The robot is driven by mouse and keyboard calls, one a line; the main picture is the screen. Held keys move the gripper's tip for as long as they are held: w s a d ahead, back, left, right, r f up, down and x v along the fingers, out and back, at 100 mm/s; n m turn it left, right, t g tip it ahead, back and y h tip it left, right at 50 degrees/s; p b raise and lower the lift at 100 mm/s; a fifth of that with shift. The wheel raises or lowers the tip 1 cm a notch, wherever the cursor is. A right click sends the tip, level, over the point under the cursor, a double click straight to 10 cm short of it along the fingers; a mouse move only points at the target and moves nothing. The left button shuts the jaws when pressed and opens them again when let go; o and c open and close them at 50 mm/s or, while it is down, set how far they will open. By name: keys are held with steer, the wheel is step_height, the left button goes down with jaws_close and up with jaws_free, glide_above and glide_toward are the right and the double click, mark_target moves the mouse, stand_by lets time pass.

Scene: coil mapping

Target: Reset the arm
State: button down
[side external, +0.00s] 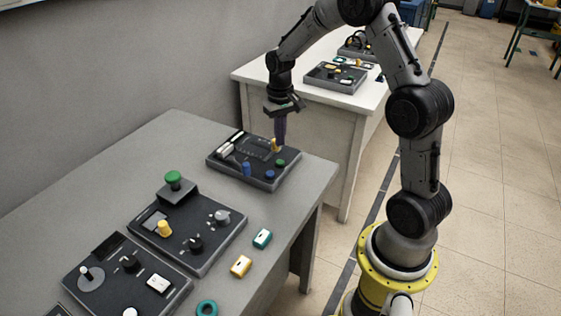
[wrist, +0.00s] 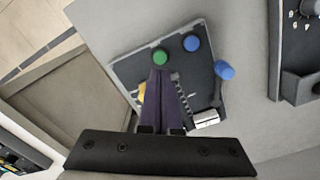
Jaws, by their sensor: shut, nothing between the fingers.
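My gripper (side external: 281,142) points down over the far control panel (side external: 227,168) on the grey table. Its purple fingers (wrist: 162,100) are shut with nothing between them. In the side view the fingertips are close to the yellow part on that panel; I cannot tell whether they touch it.
A teal block (side external: 262,239), a yellow block (side external: 241,266) and a teal ring (side external: 206,309) lie loose. A white table (side external: 290,84) with more panels stands behind. A wall runs along the left.

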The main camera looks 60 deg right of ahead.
steer(key=s+a+r+n+t, duration=0.1)
steer(key=s+a+r+t, duration=0.1)
steer(key=a+r, duration=0.45)
steer(key=s+a+r+n+t, duration=0.2)
steer(key=a+r, duration=0.2)
steer(key=r, duration=0.6)
steer(key=s+a+r+n+t, duration=0.15)
steer(key=s+a+r, duration=0.3)
steer(key=s, duration=0.45)
steer(key=s+a+f+n, duration=0.1)
steer(key=s+a+f, duration=0.1)
steer(key=s+f, duration=0.3)
steer(key=s, duration=0.4)
steer(key=shift+s+f, duration=0.15)
